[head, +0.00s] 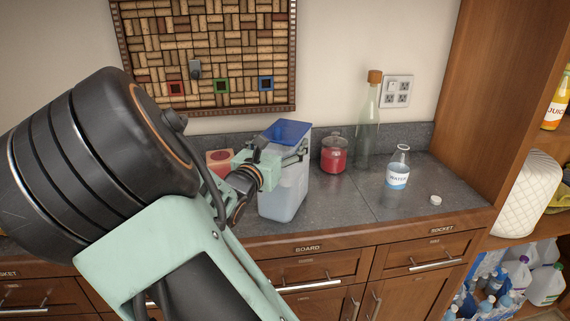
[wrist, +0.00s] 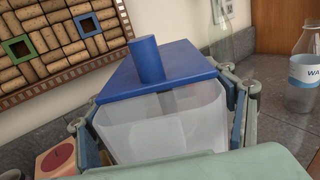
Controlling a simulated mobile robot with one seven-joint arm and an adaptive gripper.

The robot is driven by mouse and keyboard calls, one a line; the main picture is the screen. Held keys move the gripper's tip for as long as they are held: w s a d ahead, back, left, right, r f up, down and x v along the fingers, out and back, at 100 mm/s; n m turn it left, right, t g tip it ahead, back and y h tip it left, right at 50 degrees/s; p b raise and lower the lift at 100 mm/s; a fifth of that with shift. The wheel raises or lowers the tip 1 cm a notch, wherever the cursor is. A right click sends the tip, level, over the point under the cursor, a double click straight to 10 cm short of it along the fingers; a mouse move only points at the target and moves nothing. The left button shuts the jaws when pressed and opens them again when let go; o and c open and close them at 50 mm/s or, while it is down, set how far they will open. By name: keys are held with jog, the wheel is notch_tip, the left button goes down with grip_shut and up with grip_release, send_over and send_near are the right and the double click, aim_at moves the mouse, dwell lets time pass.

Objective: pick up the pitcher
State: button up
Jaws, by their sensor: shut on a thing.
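The pitcher (head: 287,190) is a translucent, squarish container with a blue lid, standing near the front of the grey counter in the head view. In the wrist view the pitcher (wrist: 160,128) fills the middle, with its blue lid and round knob on top. My gripper (head: 282,158) is around its upper part, and in the wrist view a finger of my gripper (wrist: 168,115) shows on each side of it. The gripper is shut on the pitcher. The head view does not clearly show whether its base is off the counter.
A red-filled jar (head: 333,155), a tall corked bottle (head: 368,125), a water bottle (head: 398,170) and a white cap (head: 436,200) stand to the right. A red box (head: 219,161) is partly hidden to the left. A cork board (head: 210,50) hangs behind.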

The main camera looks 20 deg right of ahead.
jog(key=shift+r, duration=0.3)
jog(key=shift+r+p, duration=0.45)
jog(key=shift+r, duration=0.95)
jog(key=shift+s+a+r+p, duration=0.25)
jog(key=shift+s+r+p, duration=0.15)
jog(key=shift+s+r, duration=0.5)
jog(key=shift+s+a+r+p, duration=0.4)
jog(key=shift+s+r, duration=0.3)
jog(key=shift+r, duration=0.45)
jog(key=shift+s+a+r+p, duration=0.15)
jog(key=shift+s+r+p, duration=0.3)
jog(key=shift+s+r, duration=0.45)
jog(key=shift+s+a+r+p, duration=0.45)
jog(key=shift+s+r, duration=0.2)
jog(key=shift+s, duration=0.7)
jog(key=shift+s+a+r+p, duration=0.4)
jog(key=shift+s+r, duration=0.2)
jog(key=shift+s, duration=0.8)
jog(key=shift+s+a+r+p, duration=0.45)
jog(key=shift+s+r, duration=0.2)
jog(key=shift+s, duration=0.7)
jog(key=shift+c, duration=0.2)
